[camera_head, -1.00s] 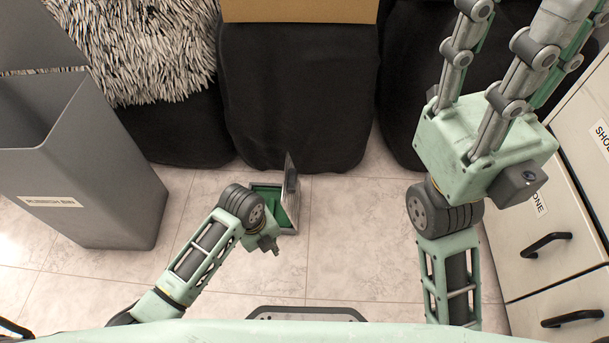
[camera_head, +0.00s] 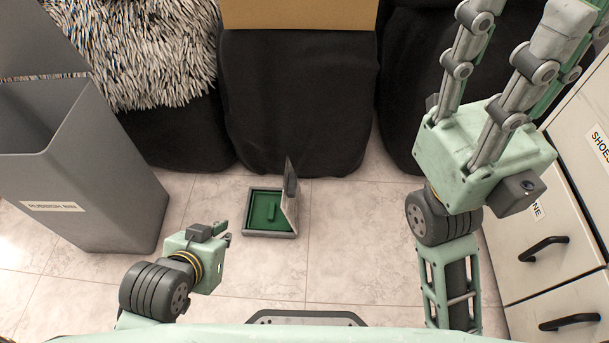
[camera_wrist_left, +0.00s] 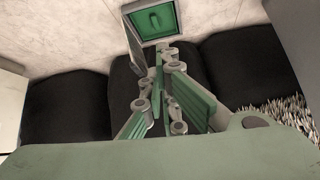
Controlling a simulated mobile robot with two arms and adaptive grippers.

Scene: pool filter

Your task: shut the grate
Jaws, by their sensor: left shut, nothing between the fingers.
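The grate (camera_head: 290,190) stands raised on the right side of a small square floor frame (camera_head: 269,234). It also shows raised in the left wrist view (camera_wrist_left: 138,30). The frame is open, with a green inside (camera_head: 263,208) and a small green raised piece in it. My left gripper (camera_head: 226,233) is just left of the frame, low and apart from it. In the left wrist view its fingers (camera_wrist_left: 158,70) are together with nothing between them. My right gripper is raised at the right; its finger links show, but its fingertips are cut off at the top edge.
A grey rubbish bin (camera_head: 110,200) stands at the left. Black-covered seats (camera_head: 298,100) line the back, one with a shaggy cushion (camera_head: 150,50). White drawers (camera_head: 550,225) with black handles stand at the right. The tiled floor right of the frame is clear.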

